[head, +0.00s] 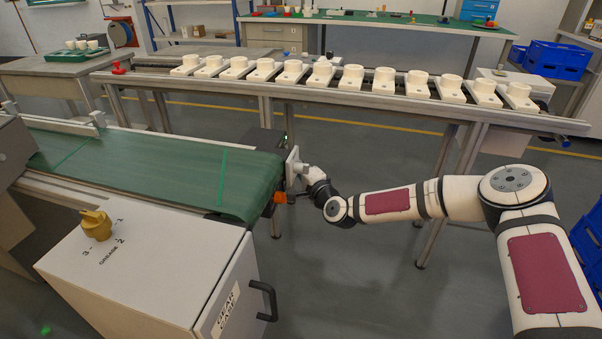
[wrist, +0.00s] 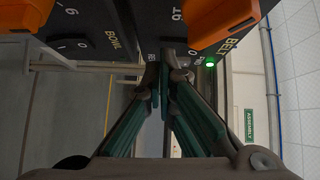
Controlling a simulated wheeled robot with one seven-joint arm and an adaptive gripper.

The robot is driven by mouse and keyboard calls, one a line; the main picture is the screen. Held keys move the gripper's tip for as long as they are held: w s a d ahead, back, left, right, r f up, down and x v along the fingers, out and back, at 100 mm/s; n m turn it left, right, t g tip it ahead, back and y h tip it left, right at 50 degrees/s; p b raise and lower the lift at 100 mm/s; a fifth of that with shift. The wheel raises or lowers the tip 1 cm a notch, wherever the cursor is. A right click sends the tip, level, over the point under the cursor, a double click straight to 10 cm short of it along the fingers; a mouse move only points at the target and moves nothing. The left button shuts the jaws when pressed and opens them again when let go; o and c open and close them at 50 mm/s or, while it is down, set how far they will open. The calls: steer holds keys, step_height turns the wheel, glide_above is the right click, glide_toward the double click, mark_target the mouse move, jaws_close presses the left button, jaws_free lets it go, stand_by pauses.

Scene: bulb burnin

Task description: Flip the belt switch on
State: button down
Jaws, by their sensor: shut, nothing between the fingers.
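In the wrist view, the belt switch (wrist: 222,22) is a thick orange lever on a dark panel (wrist: 150,18), beside yellow lettering that reads BELT. A second orange lever (wrist: 22,14), the bowl switch, is at the upper left, near the lettering BOWL. My gripper (wrist: 164,72) is shut and empty. Its fingertips are close to the panel's lower edge, left of and below the belt lever in the picture; I cannot tell whether they touch anything. In the head view, an orange lever (head: 280,197) shows at the conveyor's end beside my gripper (head: 292,197), which is small and partly hidden there.
A green lamp (wrist: 210,61) glows by the panel. The green conveyor belt (head: 150,170) lies left of my arm. A grey gear case (head: 150,265) with a yellow knob (head: 96,225) and black handle (head: 265,302) stands in front. A rail (head: 330,107) with several white fixtures runs behind.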

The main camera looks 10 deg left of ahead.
steer(key=v, duration=1.1)
steer(key=shift+s+d, duration=0.25)
steer(key=shift+s, duration=0.05)
